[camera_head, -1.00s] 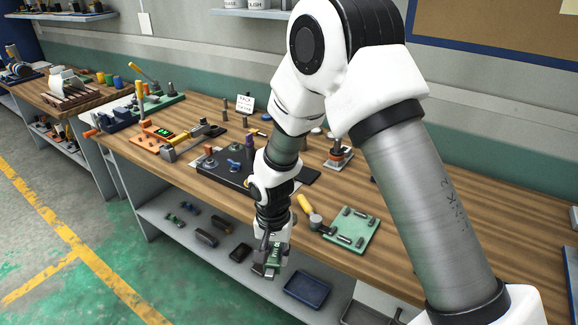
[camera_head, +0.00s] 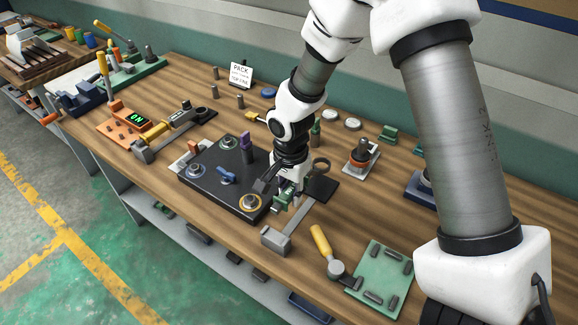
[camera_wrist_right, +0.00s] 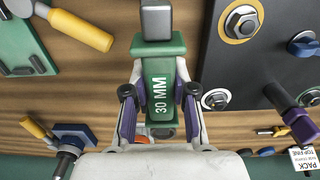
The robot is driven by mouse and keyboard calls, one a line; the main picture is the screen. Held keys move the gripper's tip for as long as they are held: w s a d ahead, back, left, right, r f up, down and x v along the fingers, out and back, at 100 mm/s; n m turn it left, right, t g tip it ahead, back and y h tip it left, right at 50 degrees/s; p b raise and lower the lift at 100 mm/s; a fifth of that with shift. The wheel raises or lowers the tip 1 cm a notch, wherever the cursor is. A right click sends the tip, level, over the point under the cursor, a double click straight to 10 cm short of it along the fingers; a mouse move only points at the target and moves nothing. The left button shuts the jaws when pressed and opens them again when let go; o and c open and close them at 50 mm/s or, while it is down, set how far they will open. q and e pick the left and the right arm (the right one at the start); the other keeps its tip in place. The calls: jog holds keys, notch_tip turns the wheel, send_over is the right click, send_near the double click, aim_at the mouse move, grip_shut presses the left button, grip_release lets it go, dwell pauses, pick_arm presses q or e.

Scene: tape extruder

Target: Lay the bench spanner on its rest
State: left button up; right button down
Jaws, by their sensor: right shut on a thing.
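My right gripper (camera_head: 285,190) is shut on this green grip, with a finger on each side. My left gripper is out of view.
A black plate with bolts (camera_head: 215,177) and a purple upright handle (camera_head: 247,147) stand close left of the gripper. A yellow-handled tool (camera_head: 321,241) and a green board with pegs (camera_head: 381,278) lie to the right. Bare wood (camera_head: 190,85) shows behind.

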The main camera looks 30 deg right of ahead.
jog(key=shift+a+r, duration=0.1)
jog(key=shift+r, duration=0.05)
jog(key=shift+s+a+f+b, duration=0.4)
jog(key=shift+s+f+b, duration=0.35)
jog(key=shift+b, duration=0.15)
notch_tip(320, 180, down, 4)
jog(key=b, duration=0.3)
jog(key=shift+s+a+b, duration=0.15)
jog(key=shift+b, duration=0.15)
jog(key=shift+f, duration=0.2)
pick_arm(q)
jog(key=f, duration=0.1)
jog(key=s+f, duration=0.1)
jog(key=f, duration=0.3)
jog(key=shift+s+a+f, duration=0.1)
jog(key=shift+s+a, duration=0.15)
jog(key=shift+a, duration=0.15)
pick_arm(e)
jog(key=shift+r, duration=0.1)
jog(key=c, duration=0.9)
grip_release()
jog(key=shift+o, duration=0.2)
